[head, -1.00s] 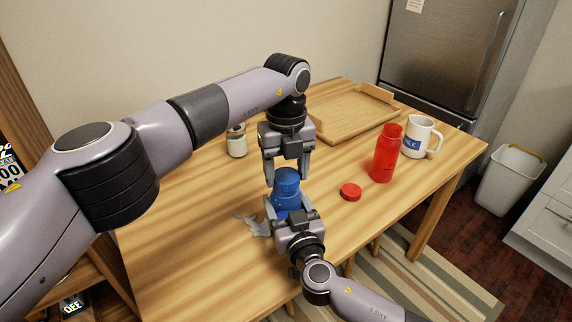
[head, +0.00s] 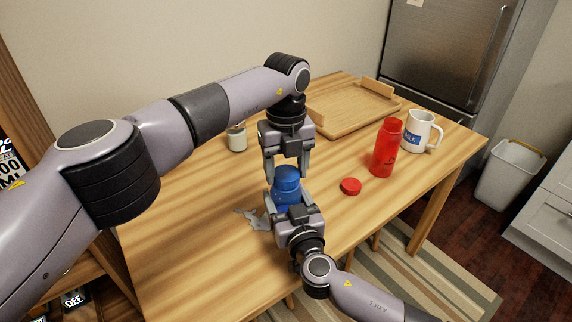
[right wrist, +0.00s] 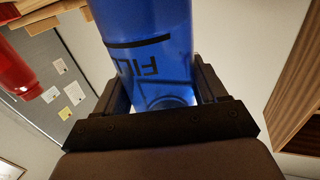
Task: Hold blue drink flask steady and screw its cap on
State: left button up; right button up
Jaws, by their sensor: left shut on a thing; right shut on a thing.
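The blue drink flask (head: 284,192) stands upright near the middle of the table, with its blue cap (head: 287,173) on top. My left gripper (head: 286,176) reaches down from above and is shut on the cap, one finger on each side. My right gripper (head: 286,208) comes from the front and is shut on the flask's body, hiding its lower part. In the right wrist view the flask (right wrist: 150,45) lies between the two dark fingers, with black lettering on its side. The cap's threads and the flask's neck are hidden.
To the right on the wooden table (head: 200,215) are a red flask (head: 387,150), a red cap (head: 351,186) and a white mug (head: 421,130). A wooden tray (head: 345,122) lies at the back, a small jar (head: 237,139) at the left. A grey object (head: 254,219) lies beside the blue flask.

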pick_arm(q)
jog(key=shift+f, duration=0.1)
pick_arm(e)
grip_shut()
pick_arm(q)
jog(key=m, duration=0.4)
jog(key=shift+m, duration=0.4)
jog(key=m, duration=1)
jog(key=shift+m, duration=0.3)
jog(key=m, duration=1.3)
jog(key=shift+m, duration=0.3)
jog(key=m, duration=0.6)
jog(key=shift+m, duration=0.3)
jog(key=o, duration=1)
